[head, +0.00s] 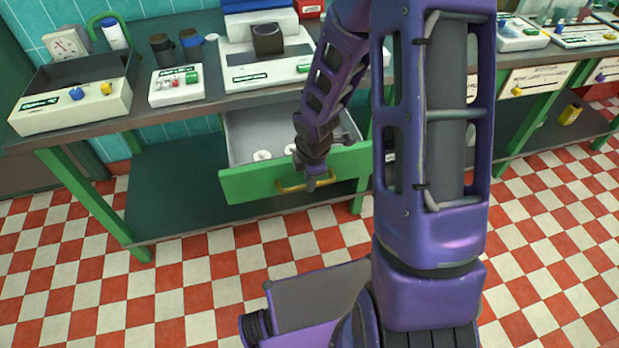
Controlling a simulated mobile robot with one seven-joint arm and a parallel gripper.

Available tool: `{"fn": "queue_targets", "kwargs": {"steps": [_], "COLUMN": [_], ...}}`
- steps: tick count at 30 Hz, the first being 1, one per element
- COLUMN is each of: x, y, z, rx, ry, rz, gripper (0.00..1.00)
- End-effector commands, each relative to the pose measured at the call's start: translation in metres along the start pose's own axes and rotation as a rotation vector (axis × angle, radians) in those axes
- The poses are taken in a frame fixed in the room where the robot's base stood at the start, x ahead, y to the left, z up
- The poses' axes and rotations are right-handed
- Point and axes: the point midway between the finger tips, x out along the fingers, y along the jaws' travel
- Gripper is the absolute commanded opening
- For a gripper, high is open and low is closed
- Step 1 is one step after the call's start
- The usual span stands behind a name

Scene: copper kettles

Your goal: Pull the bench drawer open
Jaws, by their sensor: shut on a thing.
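The bench drawer has a green front (240,186) and a grey inside, and it stands pulled out from under the bench top. A few small white round things (262,155) lie in it. A yellow bar handle (289,187) runs across the middle of the front. My gripper (311,184) reaches down over the drawer front and is shut on the handle near its right end. My purple arm hides part of the drawer's right side, and the fingertips are small and partly hidden.
The bench top (130,121) carries a cream box (75,107), a small white unit (176,86) and a larger white device (262,76). A dark lower shelf (170,190) lies under the drawer. The red and white checked floor in front is clear apart from my own body.

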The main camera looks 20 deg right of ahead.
Motion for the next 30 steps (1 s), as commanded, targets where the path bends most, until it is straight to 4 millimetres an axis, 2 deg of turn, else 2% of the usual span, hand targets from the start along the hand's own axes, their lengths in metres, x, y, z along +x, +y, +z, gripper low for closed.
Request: {"fn": "queue_targets", "kwargs": {"steps": [15, 16, 21, 30], "x": [-0.0004, -0.0004, -0.0003, -0.002], "y": [0.0009, 0.0009, 0.0009, 0.0009], "z": [0.0001, 0.0001, 0.0001, 0.0001], "rx": [0.0, 0.0, 0.0, 0.0], "ry": [0.0, 0.0, 0.0, 0.0], "rz": [0.002, 0.002, 0.002, 0.002], "gripper": [0.0, 0.19, 0.47, 0.47]}}
